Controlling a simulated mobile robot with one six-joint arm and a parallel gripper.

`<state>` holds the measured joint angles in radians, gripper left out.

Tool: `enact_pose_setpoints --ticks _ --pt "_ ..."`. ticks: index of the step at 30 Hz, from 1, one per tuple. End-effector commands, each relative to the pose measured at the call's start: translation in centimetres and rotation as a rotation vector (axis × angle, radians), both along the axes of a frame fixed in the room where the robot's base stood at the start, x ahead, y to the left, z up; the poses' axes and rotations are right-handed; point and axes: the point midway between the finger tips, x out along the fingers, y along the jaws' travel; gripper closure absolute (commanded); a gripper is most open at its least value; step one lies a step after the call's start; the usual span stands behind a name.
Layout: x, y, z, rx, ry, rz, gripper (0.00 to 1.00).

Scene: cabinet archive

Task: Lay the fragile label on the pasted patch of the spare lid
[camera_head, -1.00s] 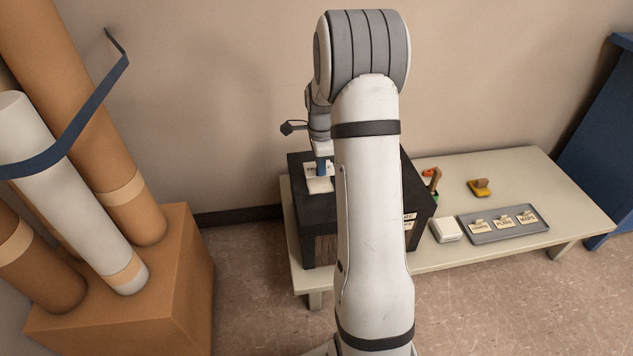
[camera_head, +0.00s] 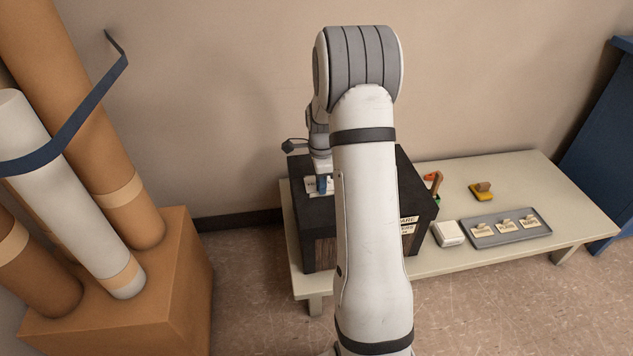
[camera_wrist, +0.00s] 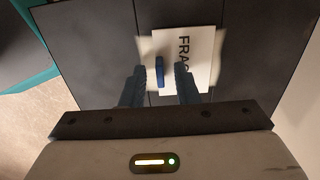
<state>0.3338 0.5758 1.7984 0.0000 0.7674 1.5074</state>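The fragile label (camera_wrist: 199,62) is a white card with black lettering, partly readable as "FRAG", and a blue grip tab (camera_wrist: 159,72). In the wrist view it lies over the cream pasted patch (camera_wrist: 145,48), slightly turned against it; the patch shows at its sides. The patch is on the dark lid (camera_wrist: 95,45) of the black box. My gripper (camera_wrist: 160,84) has its two blue fingers on either side of the tab, with a visible gap on both sides. In the head view my gripper (camera_head: 325,184) is low at the lid, partly hidden by my arm.
The box (camera_head: 318,215) stands on a low pale table (camera_head: 520,180). To its right are a white block (camera_head: 448,233), a grey tray (camera_head: 505,239) with several labels, a yellow item (camera_head: 482,192) and an orange-headed item (camera_head: 433,180). Tall tubes (camera_head: 95,150) stand at left.

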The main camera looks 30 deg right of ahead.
Motion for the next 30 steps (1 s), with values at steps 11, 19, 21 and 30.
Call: enact_pose_setpoints --ticks 11,19,21,30 --pt "0.1 0.0 1.5 -0.001 -0.003 0.0 0.72" --pt "0.0 -0.1 7.4 -0.001 -0.004 -0.001 0.72" --pt "0.1 -0.1 8.8 -0.001 -0.003 -0.001 0.72" --pt "-0.1 0.0 12.3 -0.001 -0.002 0.005 0.72"
